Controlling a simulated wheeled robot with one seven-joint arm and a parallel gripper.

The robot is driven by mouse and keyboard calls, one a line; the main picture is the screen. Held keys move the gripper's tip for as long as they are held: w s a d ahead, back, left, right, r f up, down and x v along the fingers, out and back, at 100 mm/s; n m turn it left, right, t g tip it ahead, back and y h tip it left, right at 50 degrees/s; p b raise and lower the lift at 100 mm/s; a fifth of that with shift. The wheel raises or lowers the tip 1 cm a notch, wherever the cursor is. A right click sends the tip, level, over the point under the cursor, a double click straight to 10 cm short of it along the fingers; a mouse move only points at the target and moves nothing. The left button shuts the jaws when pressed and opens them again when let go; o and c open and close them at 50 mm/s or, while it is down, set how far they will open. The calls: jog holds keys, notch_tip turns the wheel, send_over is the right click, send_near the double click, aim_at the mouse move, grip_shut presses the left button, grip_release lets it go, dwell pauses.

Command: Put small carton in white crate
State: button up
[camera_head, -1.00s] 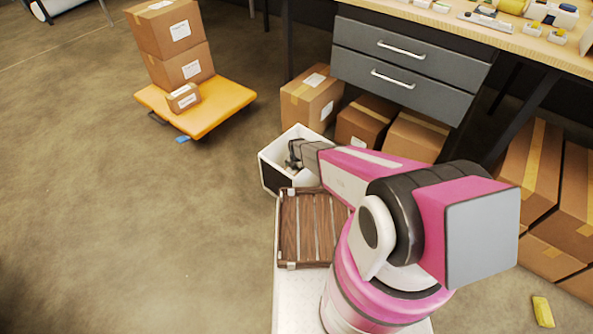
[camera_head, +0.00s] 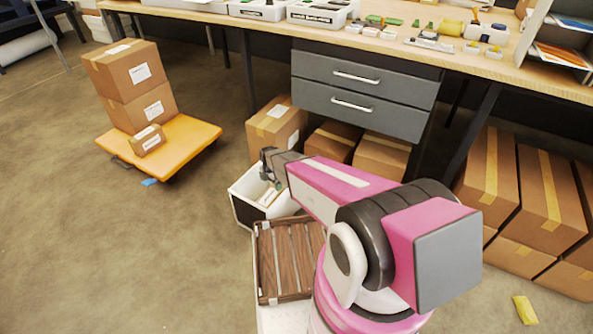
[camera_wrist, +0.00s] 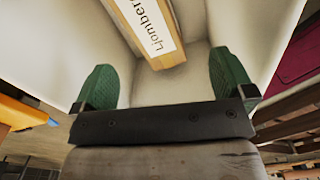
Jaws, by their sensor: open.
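The white crate (camera_head: 238,194), with a dark panel on its side, stands just beyond a wooden slatted crate. A small carton with a white label (camera_head: 268,196) lies inside it, partly hidden by the crate wall and my gripper. The wrist view shows this carton (camera_wrist: 150,28) tilted in the crate (camera_wrist: 55,45), beyond my fingers and apart from them. My gripper (camera_head: 270,173) is open and empty at the crate's top. Its green fingers (camera_wrist: 163,78) stand wide apart in the wrist view. Another small carton (camera_head: 148,140) sits on the orange cart.
The orange cart (camera_head: 195,140) at left also bears two stacked larger cartons (camera_head: 125,75). The wooden slatted crate (camera_head: 285,262) is beside my arm. Cartons (camera_head: 275,125) stand under the workbench (camera_head: 400,45) with grey drawers.

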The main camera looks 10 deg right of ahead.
jog(key=s+d+r+m, duration=0.5)
jog(key=s+r+m, duration=0.1)
jog(key=r+m, duration=0.2)
jog(key=s+d+r+m, duration=0.5)
jog(key=r+m, duration=0.4)
jog(key=r, duration=0.2)
jog(key=s+d+r+m, duration=0.6)
jog(key=s+r+m, duration=0.1)
jog(key=r+m, duration=0.1)
jog(key=shift+s+r+m, duration=0.35)
jog(key=shift+r+m, duration=0.05)
jog(key=shift+r, duration=0.45)
